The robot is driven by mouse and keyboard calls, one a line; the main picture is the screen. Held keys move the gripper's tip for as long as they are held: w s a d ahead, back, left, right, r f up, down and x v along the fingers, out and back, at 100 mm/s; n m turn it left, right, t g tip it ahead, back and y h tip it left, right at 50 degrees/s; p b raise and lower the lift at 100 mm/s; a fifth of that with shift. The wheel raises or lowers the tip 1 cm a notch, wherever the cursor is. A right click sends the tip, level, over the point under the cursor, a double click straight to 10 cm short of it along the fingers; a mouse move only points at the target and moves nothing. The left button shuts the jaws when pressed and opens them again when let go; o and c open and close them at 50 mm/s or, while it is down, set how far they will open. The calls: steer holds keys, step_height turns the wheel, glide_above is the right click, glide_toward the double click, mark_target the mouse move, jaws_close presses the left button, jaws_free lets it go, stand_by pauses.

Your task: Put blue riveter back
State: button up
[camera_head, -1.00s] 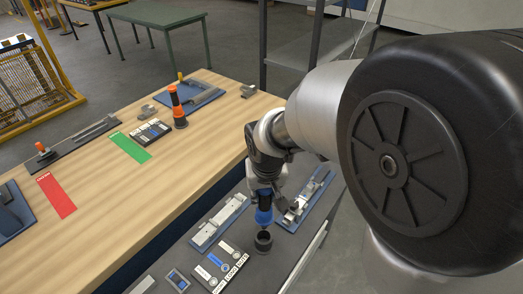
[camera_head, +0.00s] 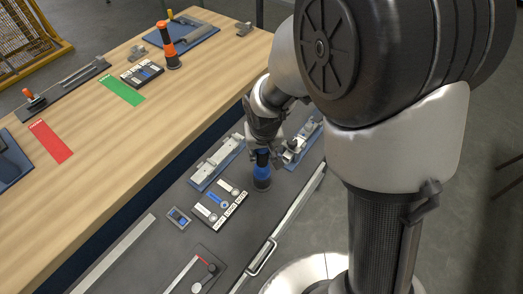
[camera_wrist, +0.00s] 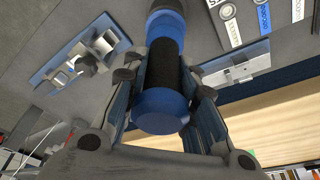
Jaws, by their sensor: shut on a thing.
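The blue riveter (camera_head: 262,158) is upright in my gripper (camera_head: 266,146) over the dark grey worktop. Its lower end meets the round black holder (camera_head: 262,184) and looks to be at or inside it; how deep I cannot tell. In the wrist view, the riveter (camera_wrist: 160,108) has a blue end cap and a black grip section between my gripper's fingers (camera_wrist: 160,88), which are shut on it.
Blue-based fixtures stand left (camera_head: 216,162) and right (camera_head: 303,142) of the holder. A black panel with round dials (camera_head: 220,205) lies close by at front left. The wooden table (camera_head: 140,130) behind bears an orange riveter (camera_head: 168,45) in its own holder.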

steer(key=shift+f+b, duration=0.5)
steer(key=shift+f, duration=0.05)
steer(key=o, duration=1)
steer(key=shift+r, duration=0.1)
